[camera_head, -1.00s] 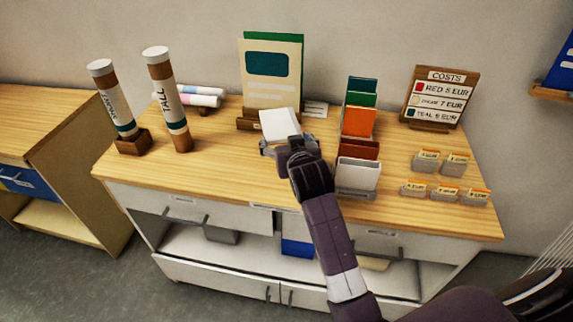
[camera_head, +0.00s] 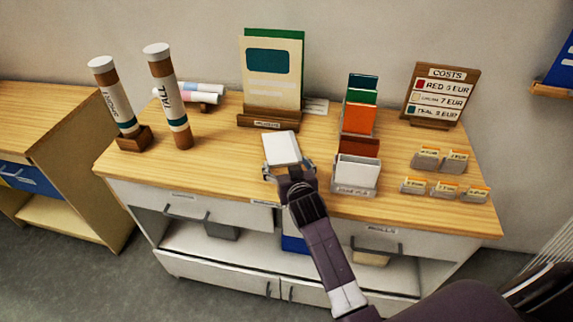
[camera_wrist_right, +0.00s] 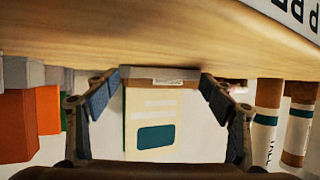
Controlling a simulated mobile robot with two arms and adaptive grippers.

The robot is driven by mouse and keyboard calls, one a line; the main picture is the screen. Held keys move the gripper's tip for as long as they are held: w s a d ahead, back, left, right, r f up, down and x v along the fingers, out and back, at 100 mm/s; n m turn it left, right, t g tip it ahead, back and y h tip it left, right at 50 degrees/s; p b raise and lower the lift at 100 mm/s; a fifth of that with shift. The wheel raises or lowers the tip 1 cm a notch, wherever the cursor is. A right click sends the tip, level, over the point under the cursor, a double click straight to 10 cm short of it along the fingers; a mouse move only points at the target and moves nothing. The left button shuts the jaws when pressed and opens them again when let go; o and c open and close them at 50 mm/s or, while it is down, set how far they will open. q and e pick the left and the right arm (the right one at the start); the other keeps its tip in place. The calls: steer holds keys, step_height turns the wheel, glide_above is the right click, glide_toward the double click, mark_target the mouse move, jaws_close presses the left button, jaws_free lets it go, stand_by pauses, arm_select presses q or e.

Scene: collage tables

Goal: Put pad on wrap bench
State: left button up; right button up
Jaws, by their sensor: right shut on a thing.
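A white block-like pad (camera_head: 282,148) is in my right gripper (camera_head: 290,170), above the front middle of the wooden-topped bench (camera_head: 225,165). The gripper is shut on the pad's near end, and the pad points away from my arm. In the right wrist view a pale grey edge (camera_wrist_right: 160,73), apparently the pad's, spans between the two fingertips. I cannot tell whether the pad touches the bench top. No label reading "wrap" is legible. My left gripper is out of view.
Two tall tubes (camera_head: 168,100) stand at the left. A card display (camera_head: 272,75) stands behind the pad; a rack of coloured cards (camera_head: 358,130) and white holder (camera_head: 356,172) are to its right. Small card boxes and a price board (camera_head: 440,95) are farther right. Another table (camera_head: 50,120) is at left.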

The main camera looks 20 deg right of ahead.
steer(key=o, duration=1.3)
steer(key=shift+c, duration=0.2)
steer(key=b+v, duration=0.1)
steer(key=v, duration=1.1)
steer(key=shift+r, duration=0.15)
steer(key=shift+a, duration=0.1)
